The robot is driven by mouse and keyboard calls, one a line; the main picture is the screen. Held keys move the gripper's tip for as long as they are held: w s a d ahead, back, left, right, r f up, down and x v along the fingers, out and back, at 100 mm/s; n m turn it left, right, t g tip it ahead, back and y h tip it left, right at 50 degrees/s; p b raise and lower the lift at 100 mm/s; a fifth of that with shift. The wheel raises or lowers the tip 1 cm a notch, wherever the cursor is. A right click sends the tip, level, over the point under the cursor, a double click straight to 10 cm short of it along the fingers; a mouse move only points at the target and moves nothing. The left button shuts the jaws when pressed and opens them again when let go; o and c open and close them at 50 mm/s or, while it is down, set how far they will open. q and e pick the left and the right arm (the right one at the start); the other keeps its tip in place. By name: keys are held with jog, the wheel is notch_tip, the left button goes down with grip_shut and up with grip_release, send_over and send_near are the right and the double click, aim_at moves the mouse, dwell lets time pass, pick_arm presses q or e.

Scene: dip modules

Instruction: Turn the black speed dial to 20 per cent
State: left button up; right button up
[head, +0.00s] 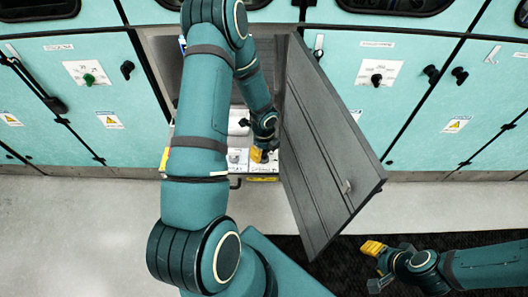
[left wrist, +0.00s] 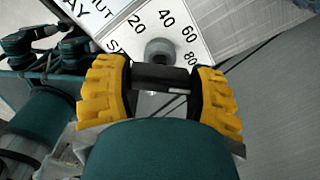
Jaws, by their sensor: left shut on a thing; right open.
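In the left wrist view, the black speed dial (left wrist: 160,77) shows as a dark bar between the yellow fingertips of my left gripper (left wrist: 162,88), which is shut on it. A grey round hub (left wrist: 158,50) shows just beyond the bar. Behind it is a white scale plate (left wrist: 112,22) marked 20, 40, 60 and 80. I cannot tell which mark the dial points at. In the head view, my left gripper (head: 261,153) is inside the opened cabinet, and the dial is hidden there. My right gripper (head: 374,262) is open and empty, low at the right.
The grey cabinet door (head: 325,140) stands open just right of my left arm. Teal cabinets with a green knob (head: 89,79) and a black knob (head: 376,79) flank it. Grey floor (head: 80,220) is clear at the left; a dark mat (head: 345,250) lies at the lower right.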

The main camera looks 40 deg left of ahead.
pick_arm(q)
jog(key=n+b, duration=0.2)
jog(key=n, duration=0.5)
jog(key=shift+w+b, duration=0.1)
jog(key=shift+b, duration=0.25)
jog(key=n+b, duration=0.1)
jog(key=n, duration=0.3)
jog(key=n+b, duration=0.1)
jog(key=n, duration=0.1)
jog(key=shift+n, duration=0.4)
jog(key=n, duration=0.3)
jog(key=shift+r+n, duration=0.1)
jog(key=shift+n, duration=0.2)
jog(key=n, duration=0.2)
jog(key=shift+n, duration=0.4)
jog(key=n, duration=0.3)
jog(key=shift+a+n, duration=0.1)
jog(key=shift+n, duration=1.5)
jog(key=o, duration=1.2)
